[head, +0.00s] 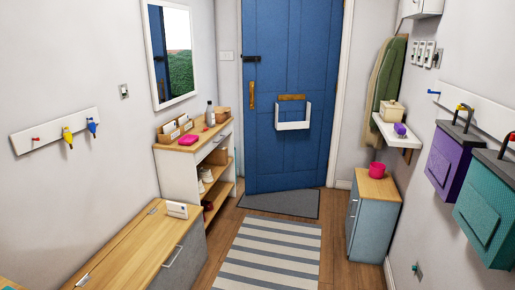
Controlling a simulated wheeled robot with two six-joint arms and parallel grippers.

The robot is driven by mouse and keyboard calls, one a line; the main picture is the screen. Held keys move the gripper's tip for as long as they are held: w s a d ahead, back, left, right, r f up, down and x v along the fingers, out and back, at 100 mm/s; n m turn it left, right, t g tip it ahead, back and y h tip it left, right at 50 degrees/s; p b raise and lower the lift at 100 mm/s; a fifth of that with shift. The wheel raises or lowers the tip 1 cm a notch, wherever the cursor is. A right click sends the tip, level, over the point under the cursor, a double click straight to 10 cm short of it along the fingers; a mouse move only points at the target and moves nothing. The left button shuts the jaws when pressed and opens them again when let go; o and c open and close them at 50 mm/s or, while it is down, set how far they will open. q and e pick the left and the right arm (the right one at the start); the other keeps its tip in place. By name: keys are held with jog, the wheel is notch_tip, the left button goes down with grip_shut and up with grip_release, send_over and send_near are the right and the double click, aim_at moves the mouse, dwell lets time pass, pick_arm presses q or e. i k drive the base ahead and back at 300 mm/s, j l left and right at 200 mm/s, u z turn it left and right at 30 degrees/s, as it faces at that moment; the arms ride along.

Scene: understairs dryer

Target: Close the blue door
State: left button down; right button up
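The blue door (290,160) stands at the far end of the hallway. It has a brass handle (252,95) and a dark latch (251,59) on its left side, with a brass letter slot (292,97) and a white wire basket or holder (293,121) in the middle. Its lower edge slants, the left side lower and nearer, so it looks slightly ajar with its hinge side on the right. The gap itself is not clearly visible. Neither of my grippers is in view.
A grey doormat (280,203) lies at the door's foot, with a striped rug (268,252) nearer. A shelf unit (180,170) and a wooden-topped bench (130,250) line the left; a blue-grey cabinet (372,220) stands right. The mirror (180,50) shows blue and greenery. The floor between is clear.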

aim_at(289, 93)
jog(key=i, duration=2)
